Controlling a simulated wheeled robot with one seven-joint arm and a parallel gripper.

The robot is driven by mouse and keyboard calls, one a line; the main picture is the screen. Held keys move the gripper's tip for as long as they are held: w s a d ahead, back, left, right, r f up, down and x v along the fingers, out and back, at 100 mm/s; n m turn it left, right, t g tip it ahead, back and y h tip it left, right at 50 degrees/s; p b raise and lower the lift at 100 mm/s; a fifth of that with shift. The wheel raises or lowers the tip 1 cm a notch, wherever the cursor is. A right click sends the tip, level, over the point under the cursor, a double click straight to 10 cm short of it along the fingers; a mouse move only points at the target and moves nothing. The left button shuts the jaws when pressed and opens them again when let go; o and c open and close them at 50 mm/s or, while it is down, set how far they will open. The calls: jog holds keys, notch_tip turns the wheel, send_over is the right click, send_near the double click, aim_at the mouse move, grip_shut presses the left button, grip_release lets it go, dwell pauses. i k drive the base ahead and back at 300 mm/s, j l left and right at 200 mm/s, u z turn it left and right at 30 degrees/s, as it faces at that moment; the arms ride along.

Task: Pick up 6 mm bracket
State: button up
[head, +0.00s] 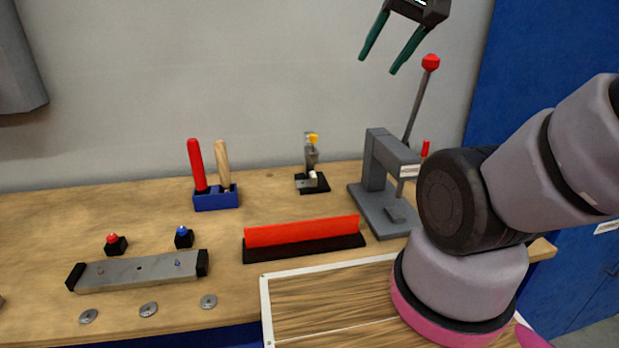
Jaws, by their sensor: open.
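My gripper (377,65) is at the top of the head view, in front of the wall and high above the bench. Its two green fingers are spread apart with nothing between them. No label reading 6 mm shows, so I cannot tell which thing is the 6 mm bracket. A black block with a red knob (115,244) and a black block with a blue knob (184,237) stand on the left of the bench. A grey metal bar (138,271) with black ends lies in front of them. All these are far below and left of the gripper.
Several metal discs (149,309) lie near the wooden bench's (50,215) front edge. A blue holder (216,199) has two handled tools. A red strip (302,231) sits in a black base. A small clamp device (312,177) and a grey lever press (380,190) stand at the back.

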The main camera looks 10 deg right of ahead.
aim_at(312, 182)
jog(key=k+j+z, duration=0.1)
jog(key=j+z, duration=0.25)
jog(key=k+j+z, duration=0.2)
jog(key=j+z, duration=0.2)
jog(key=k+j+z, duration=0.2)
jog(key=j+z, duration=0.15)
jog(key=j, duration=0.1)
